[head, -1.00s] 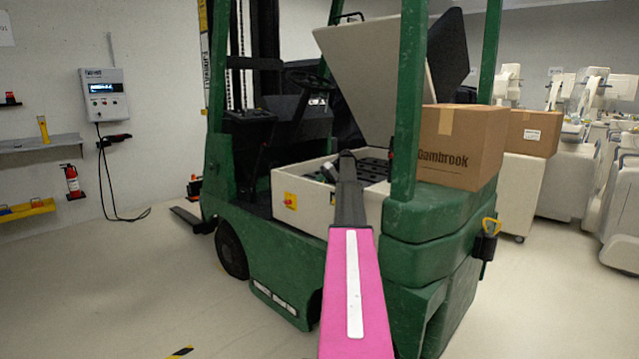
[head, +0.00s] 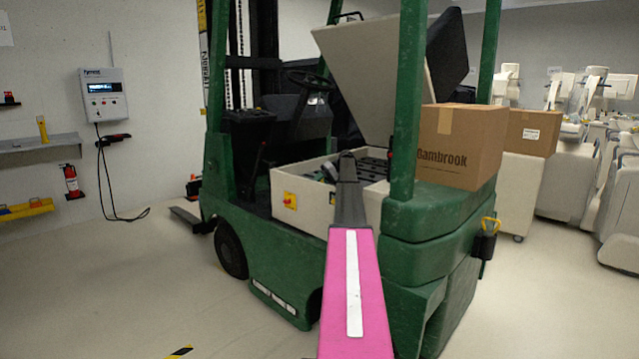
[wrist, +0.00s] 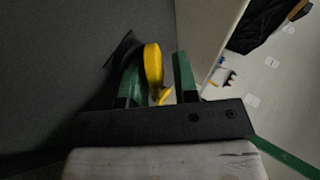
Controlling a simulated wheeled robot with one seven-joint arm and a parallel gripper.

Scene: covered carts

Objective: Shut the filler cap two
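A yellow rounded piece (wrist: 153,70), which may be a raised filler cap, stands between the fingers of my gripper (wrist: 157,78) in the wrist view. It is close to the left green finger, with a gap to the right one, so my gripper looks open. I cannot tell which number it bears. In the head view, the open cream battery box (head: 306,207) of the green forklift holds dark cells (head: 372,166). My arm covers part of the box, and individual caps are too small to tell apart there.
The box's cream lid (head: 365,70) is raised. A green post (head: 407,110) rises right of my arm, close to a cardboard box (head: 460,150) on the forklift's rear. A charger (head: 104,95) hangs on the left wall.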

